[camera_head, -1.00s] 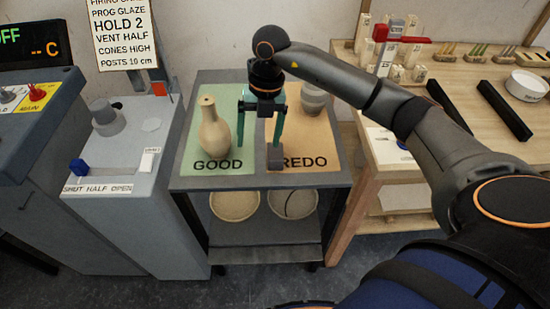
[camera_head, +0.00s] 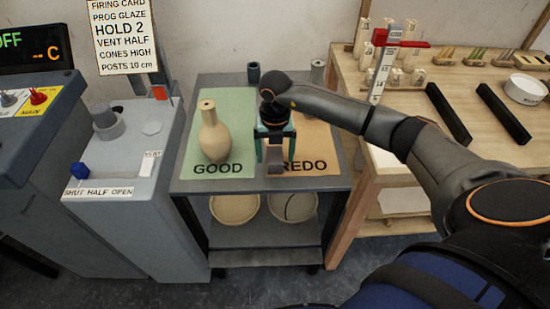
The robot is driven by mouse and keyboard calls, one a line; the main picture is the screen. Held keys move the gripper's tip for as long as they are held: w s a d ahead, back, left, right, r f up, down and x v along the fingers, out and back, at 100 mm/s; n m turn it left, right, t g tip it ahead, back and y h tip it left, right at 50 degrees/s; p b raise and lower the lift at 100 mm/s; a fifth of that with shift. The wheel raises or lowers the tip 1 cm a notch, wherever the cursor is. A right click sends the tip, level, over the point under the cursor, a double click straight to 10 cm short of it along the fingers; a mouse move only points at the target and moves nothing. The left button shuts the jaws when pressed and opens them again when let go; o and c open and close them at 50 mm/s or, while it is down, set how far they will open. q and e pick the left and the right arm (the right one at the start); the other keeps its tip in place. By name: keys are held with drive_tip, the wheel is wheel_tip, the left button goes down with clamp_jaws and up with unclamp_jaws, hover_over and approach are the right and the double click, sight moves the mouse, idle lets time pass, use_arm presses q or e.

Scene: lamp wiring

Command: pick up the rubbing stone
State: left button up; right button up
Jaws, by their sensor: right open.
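The rubbing stone (camera_head: 275,161) is a small dark grey block at the front of the grey table, near the line between the green GOOD mat (camera_head: 240,108) and the tan REDO mat (camera_head: 318,150). My right gripper (camera_head: 274,155) is open and points down over the stone, with one teal finger on each side of it. The gripper body hides the upper and rear part of the stone. I cannot tell whether the fingers touch it. My left gripper is out of view.
A beige bottle vase (camera_head: 214,138) stands on the green mat, close left of the gripper. A dark cup (camera_head: 253,72) and a grey cup (camera_head: 317,71) stand at the table's back. Bowls (camera_head: 234,209) sit on the shelf below. A wooden bench (camera_head: 462,150) is at right.

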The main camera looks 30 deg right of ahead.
drive_tip(key=shift+f, duration=0.7)
drive_tip(key=shift+r, duration=0.1)
clamp_jaws()
